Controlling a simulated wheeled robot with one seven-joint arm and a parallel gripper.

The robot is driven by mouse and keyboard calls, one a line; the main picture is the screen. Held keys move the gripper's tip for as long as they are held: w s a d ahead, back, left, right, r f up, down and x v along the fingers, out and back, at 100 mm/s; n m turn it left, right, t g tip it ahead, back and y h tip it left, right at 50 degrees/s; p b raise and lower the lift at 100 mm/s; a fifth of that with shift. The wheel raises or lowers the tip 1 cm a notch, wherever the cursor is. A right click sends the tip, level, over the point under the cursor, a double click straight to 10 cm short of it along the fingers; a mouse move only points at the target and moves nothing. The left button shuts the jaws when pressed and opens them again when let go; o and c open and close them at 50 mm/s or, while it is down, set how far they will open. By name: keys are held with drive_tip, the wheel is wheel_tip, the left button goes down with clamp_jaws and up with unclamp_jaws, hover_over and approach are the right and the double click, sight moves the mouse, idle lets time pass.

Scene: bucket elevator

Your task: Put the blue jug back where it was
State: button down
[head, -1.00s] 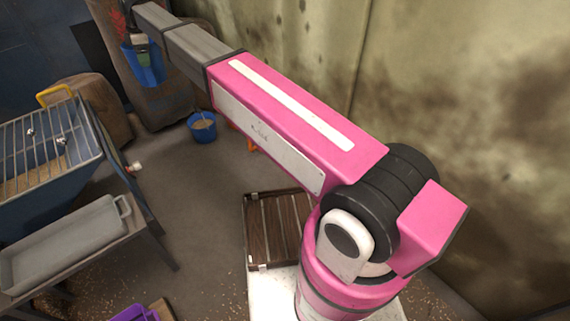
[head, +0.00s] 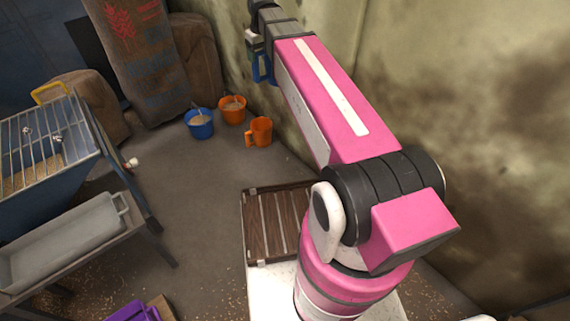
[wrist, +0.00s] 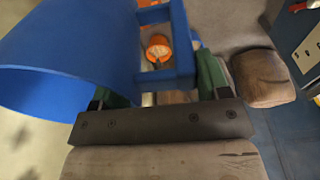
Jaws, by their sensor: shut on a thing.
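The blue jug (wrist: 70,50) fills the left of the wrist view, with its handle (wrist: 182,35) between the green fingers. My gripper (wrist: 160,88) is shut on that handle. In the head view my gripper (head: 254,42) is high near the wall, partly hidden by the arm. Only a small part of the blue jug (head: 262,69) shows below it, clear of the floor. Its contents cannot be seen.
On the floor stand a blue bucket (head: 200,126), an orange bucket (head: 232,113) and an orange jug (head: 261,131). A barred hopper (head: 45,150) and a grey tray (head: 65,240) are at left. The middle floor is clear.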

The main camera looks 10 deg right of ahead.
drive_tip(key=d+f, duration=0.1)
drive_tip(key=d+f+m, duration=0.1)
drive_tip(key=d, duration=0.1)
drive_tip(key=s+d+f+m, duration=0.1)
drive_tip(key=d, duration=0.1)
drive_tip(key=shift+f, duration=0.35)
drive_tip(key=shift+m, duration=0.5)
drive_tip(key=w+f, duration=0.1)
drive_tip(key=f, duration=0.4)
drive_tip(key=w+f, duration=0.1)
drive_tip(key=f, duration=0.2)
drive_tip(key=shift+w+d+f, duration=0.2)
drive_tip(key=shift+w+d, duration=0.1)
drive_tip(key=w+a+f+n, duration=0.1)
drive_tip(key=a+f, duration=0.3)
drive_tip(key=f, duration=1)
drive_tip(key=w+a+f+n, duration=0.1)
drive_tip(key=a+f+n, duration=0.15)
drive_tip(key=f, duration=1.15)
drive_tip(key=w+a+f, duration=0.1)
drive_tip(key=a+f, duration=0.3)
drive_tip(key=f, duration=1.1)
drive_tip(key=w+d+f, duration=0.6)
drive_tip(key=d+f, duration=0.3)
drive_tip(key=f, duration=0.1)
drive_tip(key=shift+f, duration=0.3)
drive_tip(key=shift+w+f, duration=0.1)
drive_tip(key=shift+c, duration=0.5)
unclamp_jaws()
